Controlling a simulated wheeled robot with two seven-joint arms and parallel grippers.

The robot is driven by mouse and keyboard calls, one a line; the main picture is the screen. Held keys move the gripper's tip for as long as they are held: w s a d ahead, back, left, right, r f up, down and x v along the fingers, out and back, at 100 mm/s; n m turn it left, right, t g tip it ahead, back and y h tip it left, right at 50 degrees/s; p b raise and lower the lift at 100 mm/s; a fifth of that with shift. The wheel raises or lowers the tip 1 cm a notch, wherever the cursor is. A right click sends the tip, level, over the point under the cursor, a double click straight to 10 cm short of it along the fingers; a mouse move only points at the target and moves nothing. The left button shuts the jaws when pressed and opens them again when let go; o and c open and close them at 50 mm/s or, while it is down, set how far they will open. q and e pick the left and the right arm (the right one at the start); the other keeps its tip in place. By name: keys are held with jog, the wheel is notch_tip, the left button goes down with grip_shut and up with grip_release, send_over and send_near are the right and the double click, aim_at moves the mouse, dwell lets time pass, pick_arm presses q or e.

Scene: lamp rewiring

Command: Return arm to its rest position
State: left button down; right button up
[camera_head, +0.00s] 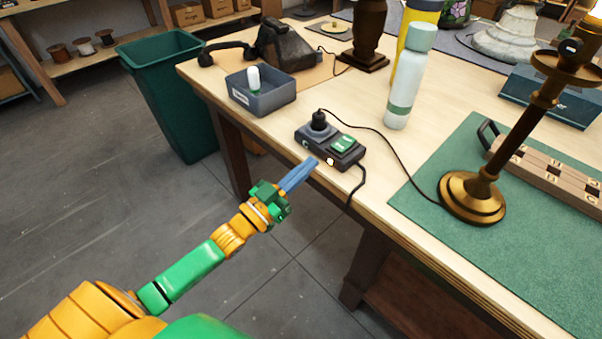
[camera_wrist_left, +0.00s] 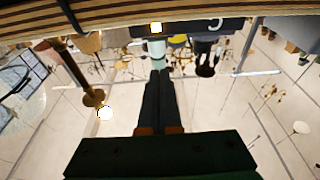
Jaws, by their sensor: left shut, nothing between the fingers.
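My left gripper (camera_head: 299,175) reaches in from the lower left in the head view. Its blue fingers are shut and empty, with the tips beside the front edge of the workbench, close to the power switch box. In the left wrist view the closed fingers (camera_wrist_left: 160,100) point up the picture. The switch box (camera_head: 330,146) is dark, with a black plug in its left side, a green rocker switch and a small lit lamp on its front. My right gripper does not show in either view.
The workbench (camera_head: 300,113) carries a grey tray (camera_head: 262,98), a pale bottle (camera_head: 409,80), a brass lamp (camera_head: 472,197) on a green mat (camera_head: 430,215), and a black telephone (camera_head: 285,45). A green bin (camera_head: 165,95) stands on the floor left of the bench. The floor around my left arm is clear.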

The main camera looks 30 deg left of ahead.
pick_arm(q)
jog(key=shift+v, duration=0.85)
jog(key=shift+f, duration=0.1)
jog(key=s+a+f+n+g+y+p, duration=0.1)
jog(key=s+a+f+g+y, duration=0.3)
jog(key=f, duration=1)
jog(key=s+f+n+g+y+p, duration=0.15)
jog(key=s+f+g, duration=0.4)
jog(key=f, duration=0.75)
jog(key=s+d+f+g, duration=0.1)
jog(key=s+f+g, duration=0.2)
jog(key=s, duration=0.5)
jog(key=s+d+f+g+y+p, duration=0.1)
jog(key=s+d+f+g, duration=0.1)
jog(key=s+f, duration=0.3)
jog(key=s+d+f+g, duration=0.1)
jog(key=s+f+g, duration=0.3)
jog(key=s, duration=0.9)
jog(key=shift+d+f+m+y, duration=0.35)
jog(key=shift+d+f+m, duration=0.05)
jog(key=shift+m, duration=0.05)
